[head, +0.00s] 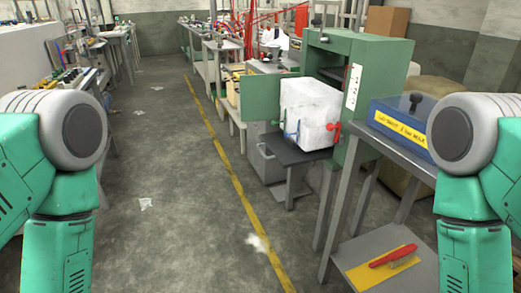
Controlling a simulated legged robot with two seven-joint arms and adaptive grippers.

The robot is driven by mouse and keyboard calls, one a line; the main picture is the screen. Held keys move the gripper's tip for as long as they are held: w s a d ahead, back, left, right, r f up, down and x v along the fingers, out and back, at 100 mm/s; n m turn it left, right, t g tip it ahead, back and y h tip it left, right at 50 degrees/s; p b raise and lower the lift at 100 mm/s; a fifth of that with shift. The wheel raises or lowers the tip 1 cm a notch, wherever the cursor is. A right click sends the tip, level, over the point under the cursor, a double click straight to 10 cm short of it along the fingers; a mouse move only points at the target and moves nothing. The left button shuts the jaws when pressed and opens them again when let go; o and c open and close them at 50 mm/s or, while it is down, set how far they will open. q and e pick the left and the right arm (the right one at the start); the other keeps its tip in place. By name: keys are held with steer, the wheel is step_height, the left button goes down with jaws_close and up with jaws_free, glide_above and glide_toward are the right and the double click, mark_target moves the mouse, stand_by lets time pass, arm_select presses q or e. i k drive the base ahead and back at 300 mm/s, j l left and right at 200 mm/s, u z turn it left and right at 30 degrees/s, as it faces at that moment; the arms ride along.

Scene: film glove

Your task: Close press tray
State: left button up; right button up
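A green press cabinet (385,52) stands right of centre, with its green door (261,98) swung open to the left. A dark flat tray (288,153) sticks out in front of the press opening. A white block (309,105) with a blue clamp and red clamps or handles sits on the tray. How far the tray reaches inside is hidden behind the block. Only the upper parts of my two arms show, at the left and right edges. Neither of my grippers is in view, and both arms are well short of the press.
A metal table (407,152) at the right bears a blue box (403,122) with a yellow label. Its lower shelf holds a red-handled brush (394,257). Workbenches line both sides. The grey floor (180,185) left of the yellow line is mostly clear, with scattered scraps.

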mark_target(285, 151)
steer(key=i+j+z, duration=0.1)
steer(key=z, duration=0.35)
steer(key=i+j+z, duration=0.25)
steer(key=z, duration=0.2)
steer(key=i+j+z, duration=0.1)
steer(key=z, duration=0.35)
steer(key=i+j+z, duration=0.1)
steer(key=j+z, duration=0.35)
steer(key=l, duration=0.1)
